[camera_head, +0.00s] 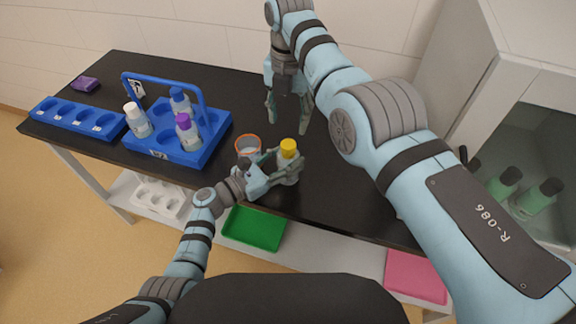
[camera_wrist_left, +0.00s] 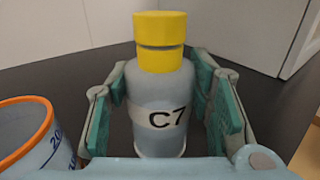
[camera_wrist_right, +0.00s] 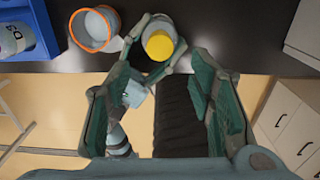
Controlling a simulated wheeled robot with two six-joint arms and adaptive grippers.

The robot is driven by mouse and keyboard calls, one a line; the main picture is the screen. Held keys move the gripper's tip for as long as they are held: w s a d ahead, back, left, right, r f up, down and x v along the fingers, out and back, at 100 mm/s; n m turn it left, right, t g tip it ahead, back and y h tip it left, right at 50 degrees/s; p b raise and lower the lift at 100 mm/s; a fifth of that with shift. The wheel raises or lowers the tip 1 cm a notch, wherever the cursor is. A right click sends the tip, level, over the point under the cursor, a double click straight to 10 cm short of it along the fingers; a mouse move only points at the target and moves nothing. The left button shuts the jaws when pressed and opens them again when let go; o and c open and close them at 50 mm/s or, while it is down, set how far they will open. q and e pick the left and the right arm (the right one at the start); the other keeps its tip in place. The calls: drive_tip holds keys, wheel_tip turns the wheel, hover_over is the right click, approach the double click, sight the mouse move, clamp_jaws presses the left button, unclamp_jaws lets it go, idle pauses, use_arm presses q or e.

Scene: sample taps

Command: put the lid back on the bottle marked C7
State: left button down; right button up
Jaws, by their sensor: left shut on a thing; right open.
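The bottle marked C7 (camera_wrist_left: 158,105) is grey-blue with a white label and stands upright near the table's front edge. A yellow lid (camera_wrist_left: 159,38) sits on its top, with a thin dark line around it partway down; I cannot tell how tight it is. The lid also shows in the head view (camera_head: 288,147) and from above in the right wrist view (camera_wrist_right: 159,45). My left gripper (camera_head: 283,170) is shut around the bottle's body. My right gripper (camera_head: 287,117) is open and empty, pointing down behind the bottle, apart from the lid.
An orange-rimmed beaker (camera_head: 248,145) stands just left of the bottle. A blue carrier (camera_head: 185,155) with a handle holds several bottles, one purple-capped. A blue rack (camera_head: 75,116) and a small purple item (camera_head: 85,84) lie farther left. A cabinet with green bottles stands right.

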sight(288, 144)
use_arm(q)
drive_tip(key=shift+f, duration=0.1)
use_arm(e)
wheel_tip(288, 144, down, 8)
idle(0.6)
